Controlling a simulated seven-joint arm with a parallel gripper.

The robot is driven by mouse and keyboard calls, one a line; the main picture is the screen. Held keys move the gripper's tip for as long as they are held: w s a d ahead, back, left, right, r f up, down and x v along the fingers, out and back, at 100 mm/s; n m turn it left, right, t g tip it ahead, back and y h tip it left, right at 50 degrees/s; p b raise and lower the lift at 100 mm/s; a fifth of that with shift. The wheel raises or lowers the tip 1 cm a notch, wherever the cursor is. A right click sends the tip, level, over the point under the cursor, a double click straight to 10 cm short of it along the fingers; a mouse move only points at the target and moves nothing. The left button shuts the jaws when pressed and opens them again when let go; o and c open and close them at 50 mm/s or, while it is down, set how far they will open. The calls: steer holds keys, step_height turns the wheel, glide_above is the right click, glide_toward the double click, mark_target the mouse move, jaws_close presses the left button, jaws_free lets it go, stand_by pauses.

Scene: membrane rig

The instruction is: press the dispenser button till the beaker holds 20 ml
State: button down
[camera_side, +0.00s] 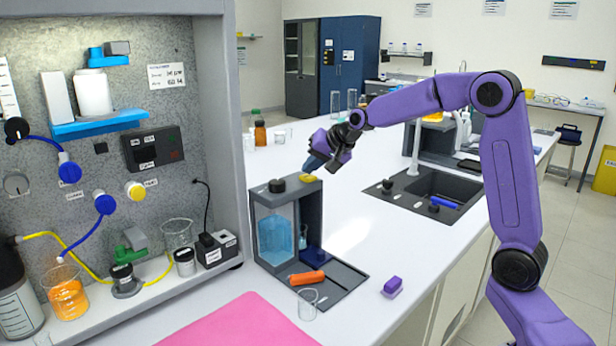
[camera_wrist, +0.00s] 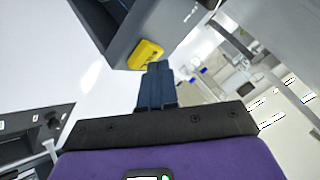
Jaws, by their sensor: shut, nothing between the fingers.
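The dispenser (camera_side: 318,215) is a dark grey housing with a clear tank of blue liquid (camera_side: 275,238). Its yellow button (camera_side: 307,178) is on top and also shows in the wrist view (camera_wrist: 145,54). My gripper (camera_side: 314,164) is shut and empty, with its dark blue fingertips (camera_wrist: 157,64) close to the button. I cannot tell whether they touch it. A small clear beaker (camera_side: 307,304) stands at the front left of the dispenser's base and looks empty.
An orange cylinder (camera_side: 307,278) lies on the dispenser's base. A purple block (camera_side: 392,288) and a pink mat (camera_side: 240,325) are on the white bench. A grey rig panel (camera_side: 120,60) with bottles and tubes stands at left. A dark sink (camera_side: 430,190) is behind right.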

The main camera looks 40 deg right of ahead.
mark_target(311, 177)
steer(key=shift+r, duration=0.65)
steer(key=shift+r, duration=2.5)
